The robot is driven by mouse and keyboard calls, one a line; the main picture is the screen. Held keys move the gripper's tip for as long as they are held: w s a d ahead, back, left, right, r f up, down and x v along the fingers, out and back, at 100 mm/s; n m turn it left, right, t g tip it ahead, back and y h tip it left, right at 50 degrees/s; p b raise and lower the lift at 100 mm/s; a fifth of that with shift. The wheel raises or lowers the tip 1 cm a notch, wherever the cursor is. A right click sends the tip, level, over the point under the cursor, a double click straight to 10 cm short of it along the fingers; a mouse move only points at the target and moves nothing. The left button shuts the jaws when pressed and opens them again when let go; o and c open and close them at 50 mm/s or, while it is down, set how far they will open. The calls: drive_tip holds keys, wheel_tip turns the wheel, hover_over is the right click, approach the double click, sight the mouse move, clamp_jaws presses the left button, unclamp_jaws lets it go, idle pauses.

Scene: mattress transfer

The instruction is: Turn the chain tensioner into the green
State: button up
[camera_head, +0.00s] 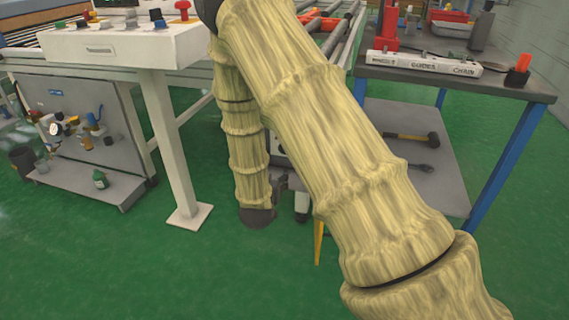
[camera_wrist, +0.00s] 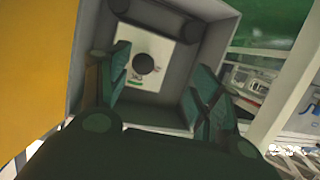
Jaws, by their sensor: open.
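In the wrist view, the likely chain tensioner is a dark round knob (camera_wrist: 144,63) on a white plate (camera_wrist: 160,44). The plate sits inside a grey box-like housing (camera_wrist: 216,40). A small green mark (camera_wrist: 135,84) and some dark marks show on the plate below the knob. My gripper (camera_wrist: 155,82) is open, with its dark green fingers on either side of the plate and the knob between them. The fingers look apart from the knob. I cannot tell the knob's pointing direction. In the head view, my arm hides the tensioner and most of my gripper.
A workbench (camera_head: 530,86) with blue legs stands at the right; a hammer (camera_head: 415,138) lies on its lower shelf. A white control desk (camera_head: 120,50) stands at the left on a white leg (camera_head: 165,130). A yellow panel (camera_wrist: 35,60) is close at the left in the wrist view.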

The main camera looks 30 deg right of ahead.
drive_tip(key=shift+w+d+r+m+t+h+b, duration=0.1)
drive_tip(key=shift+w+d+m+h+b, duration=0.55)
drive_tip(key=shift+w+d+b, duration=1.7)
drive_tip(key=shift+w+d+r+m+t+h+b, duration=0.1)
drive_tip(key=shift+w+d+m+h+b, duration=0.95)
drive_tip(key=shift+b, duration=2.25)
drive_tip(key=shift+w+d+r+m+t+h+b, duration=0.1)
drive_tip(key=shift+w+d+h+b, duration=0.3)
drive_tip(key=shift+w+d+b, duration=1.95)
drive_tip(key=shift+s+d+b, duration=0.2)
drive_tip(key=shift+s+b, duration=0.2)
drive_tip(key=c, duration=1.1)
drive_tip(key=shift+o, duration=0.2)
